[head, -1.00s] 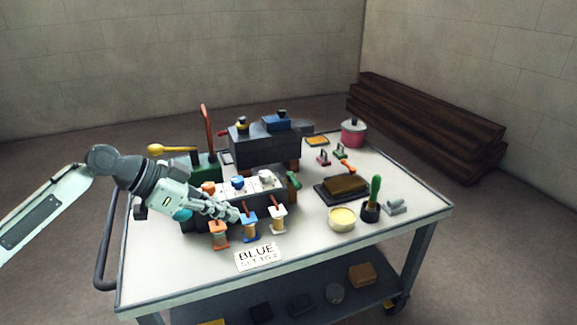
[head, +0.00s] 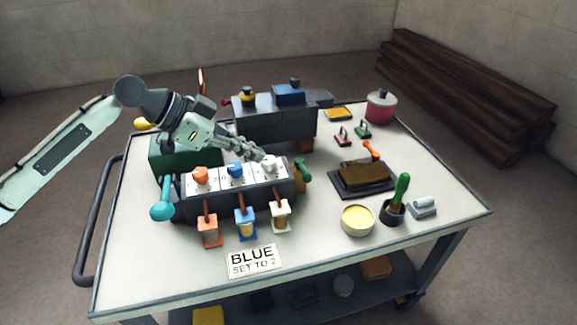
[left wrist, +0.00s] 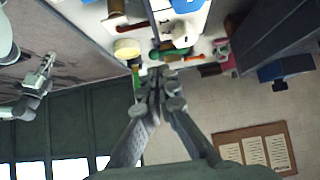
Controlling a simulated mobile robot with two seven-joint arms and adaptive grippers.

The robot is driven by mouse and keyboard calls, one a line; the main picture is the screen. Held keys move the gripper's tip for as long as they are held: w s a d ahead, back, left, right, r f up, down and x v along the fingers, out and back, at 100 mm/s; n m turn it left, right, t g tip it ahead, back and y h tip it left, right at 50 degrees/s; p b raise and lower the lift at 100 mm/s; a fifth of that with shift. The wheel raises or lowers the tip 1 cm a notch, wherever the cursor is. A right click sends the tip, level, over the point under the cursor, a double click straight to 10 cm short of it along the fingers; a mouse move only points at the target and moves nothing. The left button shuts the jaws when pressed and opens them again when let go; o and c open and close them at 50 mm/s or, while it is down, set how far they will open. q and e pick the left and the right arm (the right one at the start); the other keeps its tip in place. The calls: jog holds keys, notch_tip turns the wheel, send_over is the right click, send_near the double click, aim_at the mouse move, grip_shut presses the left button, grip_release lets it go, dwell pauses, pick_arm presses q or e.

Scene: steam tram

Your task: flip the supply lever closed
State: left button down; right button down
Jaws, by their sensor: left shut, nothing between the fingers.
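A dark valve box (head: 240,200) on the cart has orange (head: 200,175), blue (head: 235,170) and white (head: 268,164) knobs on a white top panel. A teal-ended lever (head: 162,211) sticks out at its left end and a green handle (head: 304,172) at its right end. No label shows which is the supply lever. My left gripper (head: 262,156) is shut and empty, its tips just above and behind the white knob. In the left wrist view its shut fingers (left wrist: 155,82) appear beside the green handle; contact cannot be told. A grey gripper, likely my right (left wrist: 42,75), shows at the left there.
Orange, blue and white tagged levers (head: 245,222) line the box's front, behind a card (head: 254,261) reading "BLUE SET TO 2". A green box (head: 185,153) and grey block (head: 275,125) stand behind. A cream bowl (head: 358,219) and brush (head: 398,195) stand right.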

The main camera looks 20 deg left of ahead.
aim_at(290, 179)
pick_arm(q)
jog(key=x, duration=0.9)
jog(key=shift+w, duration=0.15)
jog(key=shift+w+d+f, duration=0.2)
jog(key=shift+d+f, duration=0.05)
jog(key=shift+f, duration=0.1)
pick_arm(e)
jog(key=shift+w+r, duration=0.15)
jog(key=shift+r, duration=0.05)
jog(key=shift+f, duration=0.1)
pick_arm(q)
jog(key=shift+d, duration=0.1)
jog(key=shift+p, duration=0.3)
pick_arm(e)
jog(key=shift+w+f, duration=0.1)
jog(key=shift+f, duration=0.6)
pick_arm(q)
jog(key=shift+d, duration=0.15)
pick_arm(e)
jog(key=shift+w+f, duration=0.2)
jog(key=shift+f, duration=0.15)
jog(key=shift+f, duration=0.1)
